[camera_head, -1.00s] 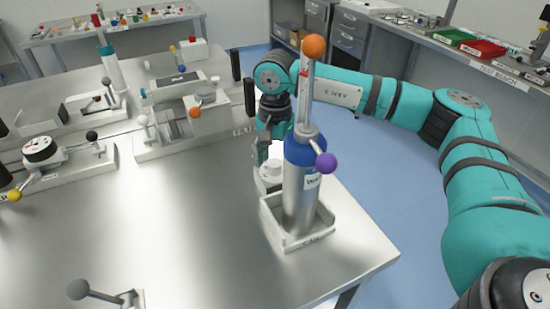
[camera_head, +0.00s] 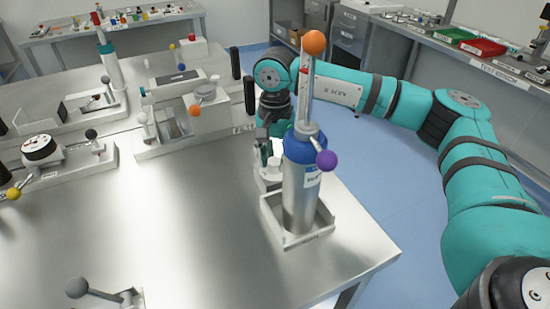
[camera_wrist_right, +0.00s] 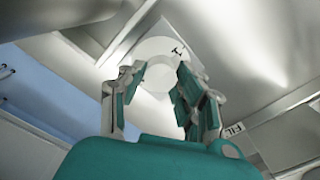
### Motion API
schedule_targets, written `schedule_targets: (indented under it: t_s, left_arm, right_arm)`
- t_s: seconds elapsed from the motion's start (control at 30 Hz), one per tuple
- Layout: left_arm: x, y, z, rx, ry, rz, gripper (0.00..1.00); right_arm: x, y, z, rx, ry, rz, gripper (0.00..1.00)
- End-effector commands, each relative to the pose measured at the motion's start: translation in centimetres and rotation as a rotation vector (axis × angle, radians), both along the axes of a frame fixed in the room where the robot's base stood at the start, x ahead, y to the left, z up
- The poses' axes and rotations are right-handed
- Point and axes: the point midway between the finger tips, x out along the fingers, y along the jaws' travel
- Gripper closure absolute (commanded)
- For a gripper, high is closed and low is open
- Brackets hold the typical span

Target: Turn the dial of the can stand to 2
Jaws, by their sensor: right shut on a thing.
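The can stand (camera_head: 292,240) is a white tray at the right corner of the steel table. A silver can with a blue top (camera_head: 303,190) stands upright in it. The stand's white round dial (camera_head: 266,181) is behind and left of the can, partly hidden by it and by my gripper. My right gripper (camera_head: 268,163) points down at the dial. In the right wrist view, the dial (camera_wrist_right: 157,50) shows a dark mark, and the fingers (camera_wrist_right: 158,82) are at its raised middle, shut on it. I cannot read the setting. My left gripper is not in view.
A grey-ball lever (camera_head: 78,288) is at the front left. The table's middle is bare.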

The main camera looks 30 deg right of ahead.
Motion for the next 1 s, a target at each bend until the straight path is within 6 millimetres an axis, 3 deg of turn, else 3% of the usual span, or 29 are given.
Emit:
schedule_targets:
  t_s: [1.0]
  left_arm:
    - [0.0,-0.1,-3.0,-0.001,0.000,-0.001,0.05]
  right_arm:
    - [0.0,0.0,0.0,0.000,-0.004,-0.837,1.00]
